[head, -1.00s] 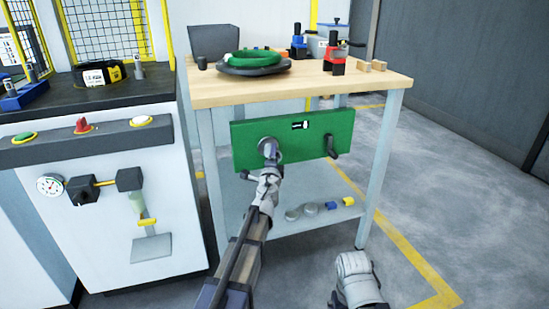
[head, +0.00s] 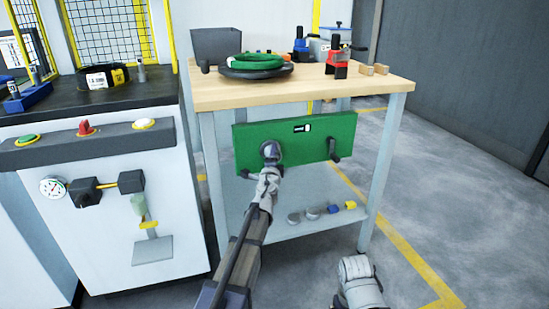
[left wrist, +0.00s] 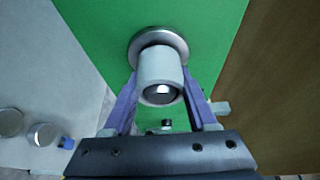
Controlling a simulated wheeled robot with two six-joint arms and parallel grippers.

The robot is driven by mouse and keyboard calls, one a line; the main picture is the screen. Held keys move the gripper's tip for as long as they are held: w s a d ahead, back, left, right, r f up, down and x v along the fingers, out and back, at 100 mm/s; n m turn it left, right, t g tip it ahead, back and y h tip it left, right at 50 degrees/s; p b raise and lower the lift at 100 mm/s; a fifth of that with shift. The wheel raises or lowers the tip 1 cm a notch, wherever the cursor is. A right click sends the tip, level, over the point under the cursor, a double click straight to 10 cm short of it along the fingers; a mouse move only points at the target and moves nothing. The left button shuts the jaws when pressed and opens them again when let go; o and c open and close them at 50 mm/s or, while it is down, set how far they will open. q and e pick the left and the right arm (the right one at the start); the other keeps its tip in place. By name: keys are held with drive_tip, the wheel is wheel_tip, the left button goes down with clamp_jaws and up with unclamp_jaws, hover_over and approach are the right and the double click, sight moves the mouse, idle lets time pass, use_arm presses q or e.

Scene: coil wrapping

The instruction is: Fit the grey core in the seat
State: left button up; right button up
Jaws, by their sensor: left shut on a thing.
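The grey core (left wrist: 161,74) is a short hollow cylinder between the purple fingers of my left gripper (left wrist: 158,100) in the left wrist view. My left gripper is shut on it. The core's far end meets the round metal seat (left wrist: 148,37) on the green panel; how deep it sits in the seat is hidden. In the head view the seat (head: 270,149) is on the panel's left half and my left gripper (head: 269,166) is right in front of it. My right gripper (head: 360,285) hangs low at the right, away from the panel; its fingers are not clear.
The green panel (head: 220,148) hangs at the front of a wooden-topped bench (head: 215,97) and has a dark handle (head: 334,150) at its right. A green coil (head: 255,62) lies on top. Several small parts (head: 312,213) lie on the lower shelf. A white machine cabinet (head: 120,240) stands left.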

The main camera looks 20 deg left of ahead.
use_arm(q)
drive_tip(key=shift+w+a, duration=0.15)
drive_tip(key=shift+w, duration=0.05)
drive_tip(key=o, duration=1.4)
drive_tip(key=shift+o, duration=0.2)
drive_tip(key=s+d, duration=0.1)
drive_tip(key=s, duration=0.6)
drive_tip(key=shift+s+d, duration=0.25)
drive_tip(key=shift+s, duration=0.05)
drive_tip(key=shift+s, duration=0.15)
